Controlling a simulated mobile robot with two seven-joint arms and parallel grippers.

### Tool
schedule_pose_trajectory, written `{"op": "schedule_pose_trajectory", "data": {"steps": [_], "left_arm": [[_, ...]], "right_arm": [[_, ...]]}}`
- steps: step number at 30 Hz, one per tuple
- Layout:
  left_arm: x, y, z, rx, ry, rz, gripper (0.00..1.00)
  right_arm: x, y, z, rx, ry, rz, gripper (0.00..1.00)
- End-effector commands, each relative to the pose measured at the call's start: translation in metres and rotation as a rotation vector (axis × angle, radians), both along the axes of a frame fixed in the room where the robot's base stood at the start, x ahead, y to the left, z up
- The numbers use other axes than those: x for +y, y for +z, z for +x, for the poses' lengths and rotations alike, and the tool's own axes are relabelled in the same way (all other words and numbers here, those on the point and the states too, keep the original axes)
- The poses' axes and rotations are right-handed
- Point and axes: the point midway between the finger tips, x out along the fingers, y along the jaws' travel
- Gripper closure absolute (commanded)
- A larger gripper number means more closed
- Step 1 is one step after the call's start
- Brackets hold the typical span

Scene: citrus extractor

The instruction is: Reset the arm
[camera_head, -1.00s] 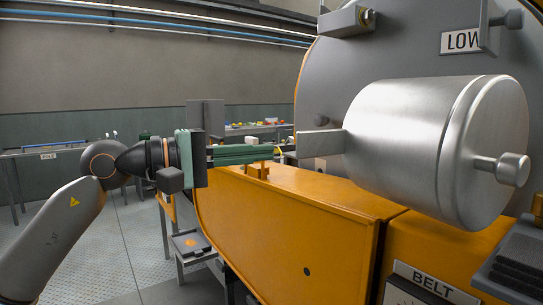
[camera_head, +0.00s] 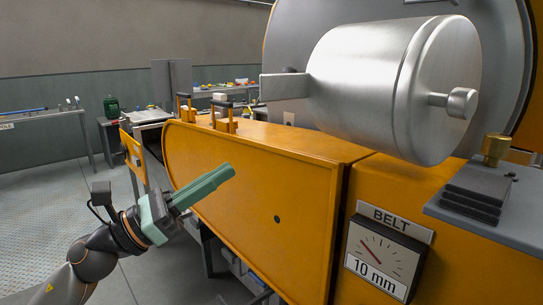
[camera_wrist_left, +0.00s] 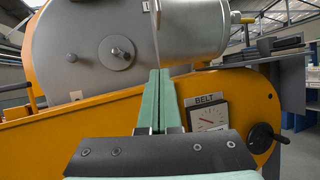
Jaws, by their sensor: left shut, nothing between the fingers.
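My left arm comes in from the lower left in the head view. Its green-fingered left gripper (camera_head: 205,187) is shut and empty, in front of the orange belt housing (camera_head: 262,190) and below its top edge. In the left wrist view the two green fingers (camera_wrist_left: 159,100) lie together and point toward the machine. Whether they touch the housing cannot be told. My right gripper is not in view.
A large metal cylinder (camera_head: 375,85) juts out over the orange housing. A BELT gauge (camera_head: 385,255) reading 10 mm is on the front. Black plates (camera_head: 475,195) rest on a grey ledge at right. Open floor (camera_head: 40,200) lies at left.

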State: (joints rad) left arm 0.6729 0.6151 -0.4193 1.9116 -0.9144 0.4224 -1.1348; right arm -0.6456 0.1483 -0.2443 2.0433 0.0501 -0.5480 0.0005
Motion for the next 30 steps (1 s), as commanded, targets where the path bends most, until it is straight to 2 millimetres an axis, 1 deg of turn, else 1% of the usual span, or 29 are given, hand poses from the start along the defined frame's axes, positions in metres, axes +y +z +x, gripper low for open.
{"op": "schedule_pose_trajectory", "data": {"steps": [1,2,3,5,6,8,9,11,12,13,14,15,17,18,20,21,23,24,26,27,29,30], "left_arm": [[0.002,-0.023,0.005,0.159,-0.031,-0.122,1.00],[0.005,-0.035,0.008,0.250,-0.046,-0.196,1.00],[0.009,-0.051,0.012,0.370,-0.062,-0.294,1.00],[0.016,-0.079,0.018,0.551,-0.085,-0.445,1.00],[0.021,-0.099,0.021,0.670,-0.095,-0.546,1.00],[0.028,-0.133,0.023,0.848,-0.105,-0.703,1.00],[0.033,-0.157,0.024,0.965,-0.107,-0.809,1.00],[0.041,-0.196,0.021,1.135,-0.104,-0.974,1.00],[0.045,-0.223,0.017,1.246,-0.099,-1.086,1.00],[0.048,-0.244,0.012,1.327,-0.092,-1.173,1.00],[0.051,-0.266,0.007,1.406,-0.080,-1.261,1.00],[0.054,-0.295,-0.003,1.509,-0.062,-1.381,1.00],[0.058,-0.337,-0.021,1.649,-0.028,-1.562,1.00],[0.059,-0.363,-0.036,1.731,-0.004,-1.681,1.00],[0.060,-0.399,-0.059,1.838,0.042,-1.853,1.00],[0.060,-0.420,-0.075,1.897,0.074,-1.960,1.00],[0.059,-0.448,-0.101,1.971,0.127,-2.114,1.00],[0.058,-0.465,-0.118,2.011,0.164,-2.212,1.00],[0.055,-0.487,-0.144,2.059,0.220,-2.357,1.00],[0.053,-0.499,-0.161,-1.974,-0.247,2.321,1.00],[0.050,-0.517,-0.188,-1.841,-0.285,2.258,1.00],[0.047,-0.527,-0.207,-1.753,-0.309,2.215,1.00]], "right_arm": [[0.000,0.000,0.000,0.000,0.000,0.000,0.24],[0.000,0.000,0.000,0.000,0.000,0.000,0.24],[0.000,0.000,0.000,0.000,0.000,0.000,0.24],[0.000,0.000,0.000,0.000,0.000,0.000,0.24],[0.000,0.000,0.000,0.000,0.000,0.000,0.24],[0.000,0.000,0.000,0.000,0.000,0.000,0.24],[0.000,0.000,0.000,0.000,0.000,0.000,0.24],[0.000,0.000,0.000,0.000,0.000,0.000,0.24],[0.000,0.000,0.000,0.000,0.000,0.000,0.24],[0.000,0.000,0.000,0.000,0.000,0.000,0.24],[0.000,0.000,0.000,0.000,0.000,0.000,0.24],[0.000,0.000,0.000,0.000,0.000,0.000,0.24],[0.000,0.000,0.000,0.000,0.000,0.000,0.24],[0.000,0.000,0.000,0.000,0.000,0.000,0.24],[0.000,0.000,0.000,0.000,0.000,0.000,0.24],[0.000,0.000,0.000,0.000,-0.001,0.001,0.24],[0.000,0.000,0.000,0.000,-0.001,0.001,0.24],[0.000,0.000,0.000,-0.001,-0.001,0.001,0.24],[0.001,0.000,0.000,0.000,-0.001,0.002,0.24],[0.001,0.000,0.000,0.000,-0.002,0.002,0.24],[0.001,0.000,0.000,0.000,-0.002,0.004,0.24],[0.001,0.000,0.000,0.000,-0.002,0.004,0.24]]}}
